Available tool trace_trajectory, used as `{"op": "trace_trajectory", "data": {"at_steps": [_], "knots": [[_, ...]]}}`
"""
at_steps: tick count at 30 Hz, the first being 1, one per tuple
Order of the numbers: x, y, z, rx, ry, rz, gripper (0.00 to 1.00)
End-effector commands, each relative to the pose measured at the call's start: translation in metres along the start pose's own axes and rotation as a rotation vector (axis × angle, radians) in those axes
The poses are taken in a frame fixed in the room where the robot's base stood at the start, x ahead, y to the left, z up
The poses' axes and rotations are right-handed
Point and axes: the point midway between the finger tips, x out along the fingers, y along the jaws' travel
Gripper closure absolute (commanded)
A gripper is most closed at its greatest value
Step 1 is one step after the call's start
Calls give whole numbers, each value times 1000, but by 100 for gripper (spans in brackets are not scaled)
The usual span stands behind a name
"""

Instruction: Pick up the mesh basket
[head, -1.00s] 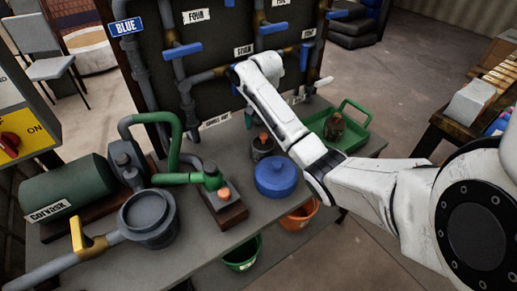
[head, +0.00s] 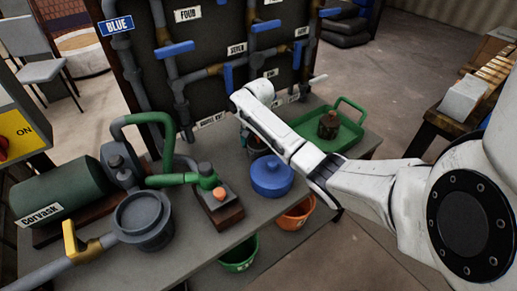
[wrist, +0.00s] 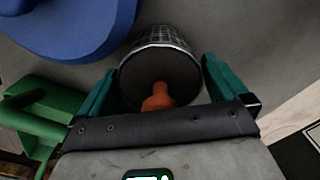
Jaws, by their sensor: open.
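The mesh basket (wrist: 160,42) is a dark round vessel with a pale wire-mesh side and an orange knob (wrist: 158,97) in the wrist view. My gripper (wrist: 157,72) is open, with one teal finger on each side of the basket. No clear contact between fingers and basket shows. In the head view the basket (head: 257,146) stands on the grey bench behind the blue pot, partly hidden by my arm.
The blue pot (head: 272,176) is close beside the basket and also fills the wrist view's upper left (wrist: 75,25). A green tray (head: 345,140) holds a brown bottle (head: 328,124). A pipe panel (head: 250,45) stands behind. A green pump (head: 65,190) and grey pan (head: 143,218) occupy the left.

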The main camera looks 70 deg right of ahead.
Motion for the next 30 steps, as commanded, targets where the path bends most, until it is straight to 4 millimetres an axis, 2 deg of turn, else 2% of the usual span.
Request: {"op": "trace_trajectory", "data": {"at_steps": [2, 14, 23, 26, 30], "knots": [[0, 0, 0, 0, 0, 0, 3], [0, 0, 0, 0, 0, 0, 41], [-6, 0, 0, -1, 1, -1, 42], [-18, -1, 0, -2, 2, -3, 42], [-45, -2, 0, -3, 2, -3, 42]]}}
